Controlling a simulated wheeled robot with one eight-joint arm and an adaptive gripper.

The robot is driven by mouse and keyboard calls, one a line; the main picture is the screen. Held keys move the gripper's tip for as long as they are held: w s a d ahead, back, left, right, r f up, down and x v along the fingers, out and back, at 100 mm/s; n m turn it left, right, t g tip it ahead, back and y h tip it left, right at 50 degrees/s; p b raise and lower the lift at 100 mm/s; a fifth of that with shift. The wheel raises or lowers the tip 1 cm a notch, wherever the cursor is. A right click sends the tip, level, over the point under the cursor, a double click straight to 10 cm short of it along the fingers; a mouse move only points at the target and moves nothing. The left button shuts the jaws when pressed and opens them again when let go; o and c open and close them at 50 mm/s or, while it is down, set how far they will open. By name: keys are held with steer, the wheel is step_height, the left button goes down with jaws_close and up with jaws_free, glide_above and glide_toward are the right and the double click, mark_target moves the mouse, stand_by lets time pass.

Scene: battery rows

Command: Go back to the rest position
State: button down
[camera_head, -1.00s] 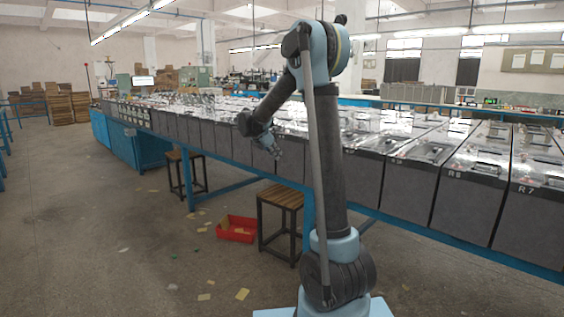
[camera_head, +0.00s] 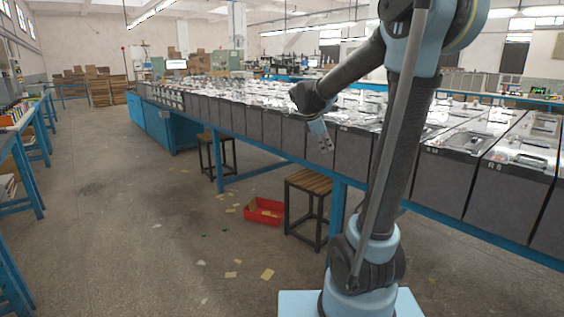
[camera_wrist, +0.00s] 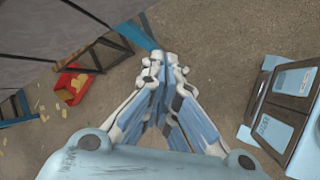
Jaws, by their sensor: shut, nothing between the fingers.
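My gripper (camera_head: 324,142) hangs at the end of my bent arm, in front of the grey fronts of the battery rows (camera_head: 254,126). It points downward and is empty. In the wrist view my gripper (camera_wrist: 166,62) shows with its fingertips together and bare floor beyond them. I cannot tell from the head view how far it is from the row fronts.
A wooden stool (camera_head: 310,184) and a red bin (camera_head: 264,211) stand on the floor by the bench. Another stool (camera_head: 216,160) is farther back. Blue tables (camera_head: 28,160) line the left. The floor (camera_head: 120,220) between is mostly open, with scattered scraps.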

steer(key=s+f+m+y, duration=0.1)
steer(key=s+f+m, duration=0.4)
steer(key=s, duration=0.6)
steer(key=s+d+f+m+g+y, duration=0.1)
steer(key=s+f+m+y, duration=0.1)
steer(key=s+f+m, duration=0.4)
steer(key=s+f+m+y, duration=0.2)
steer(key=s+f+m, duration=0.3)
steer(key=s, duration=1)
steer(key=shift+s+d+f+m+g, duration=0.3)
steer(key=shift+m+g, duration=0.1)
steer(key=shift+m, duration=0.5)
